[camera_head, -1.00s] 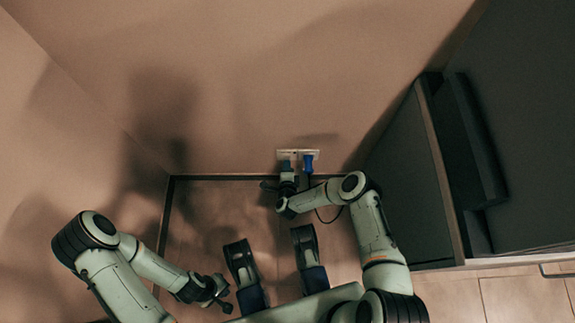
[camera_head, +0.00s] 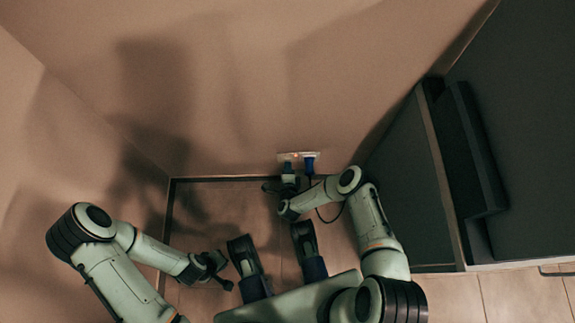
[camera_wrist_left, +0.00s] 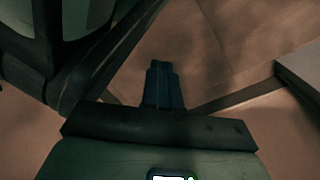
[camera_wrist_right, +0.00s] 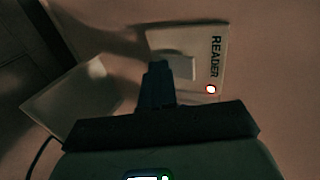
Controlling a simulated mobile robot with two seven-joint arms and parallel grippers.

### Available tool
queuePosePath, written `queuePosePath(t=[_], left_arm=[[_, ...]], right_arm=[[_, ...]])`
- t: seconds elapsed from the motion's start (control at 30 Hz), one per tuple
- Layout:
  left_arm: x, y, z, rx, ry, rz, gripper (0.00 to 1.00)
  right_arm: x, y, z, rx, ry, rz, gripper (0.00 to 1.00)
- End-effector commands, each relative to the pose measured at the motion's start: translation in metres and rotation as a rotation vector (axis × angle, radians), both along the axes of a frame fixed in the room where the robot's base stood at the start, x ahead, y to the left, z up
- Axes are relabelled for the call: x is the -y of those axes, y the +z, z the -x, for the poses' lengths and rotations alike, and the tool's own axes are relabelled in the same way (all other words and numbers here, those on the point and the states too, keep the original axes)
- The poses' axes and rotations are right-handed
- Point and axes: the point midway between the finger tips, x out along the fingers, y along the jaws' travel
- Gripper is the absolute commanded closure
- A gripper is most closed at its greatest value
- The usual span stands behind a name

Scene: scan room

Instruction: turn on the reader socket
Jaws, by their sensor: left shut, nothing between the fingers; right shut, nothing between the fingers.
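The reader socket (camera_wrist_right: 203,60) is a pale plate with the word READER in the right wrist view. A small red light (camera_wrist_right: 210,89) glows on it below the word. A grey switch face (camera_wrist_right: 180,66) shows beside the lettering. My right gripper (camera_wrist_right: 158,68) is shut and empty, its tips at or close to the switch face; I cannot tell whether they touch. In the head view the right gripper (camera_head: 288,168) is at the left part of the pale socket strip (camera_head: 298,156), low on the wall. My left gripper (camera_head: 230,286) is shut and empty, low and away from the sockets.
A blue plug (camera_head: 309,166) with a dark cable sits in the right part of the strip. A second pale plate (camera_wrist_right: 70,97) shows in the right wrist view. A dark cabinet (camera_head: 405,190) stands close on the right. Bare walls enclose the corner at left.

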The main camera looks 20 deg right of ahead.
Motion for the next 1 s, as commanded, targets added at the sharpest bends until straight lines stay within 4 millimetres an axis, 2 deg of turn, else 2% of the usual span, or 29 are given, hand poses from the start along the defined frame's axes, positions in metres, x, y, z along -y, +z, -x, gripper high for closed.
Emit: queuePosePath(t=[0.27, 0.7, 0.83, 0.97, 1.0], left_arm=[[0.0, -0.001, 0.001, -0.003, 0.002, 0.0, 1.0], [0.0, 0.013, 0.002, 0.001, 0.001, 0.0, 1.0], [0.001, 0.014, -0.007, 0.028, -0.001, -0.001, 1.0], [0.004, 0.02, -0.03, 0.099, -0.007, -0.005, 1.0], [0.004, 0.017, -0.028, 0.091, -0.007, -0.005, 1.0]], right_arm=[[0.002, -0.004, 0.0, 0.008, 0.01, 0.015, 1.0], [0.004, 0.016, -0.002, 0.015, 0.006, 0.019, 1.0], [0.004, 0.017, -0.004, 0.02, 0.005, 0.018, 1.0], [0.004, 0.018, -0.005, 0.021, 0.004, 0.016, 1.0], [0.004, 0.016, -0.006, 0.019, 0.005, 0.015, 1.0]])
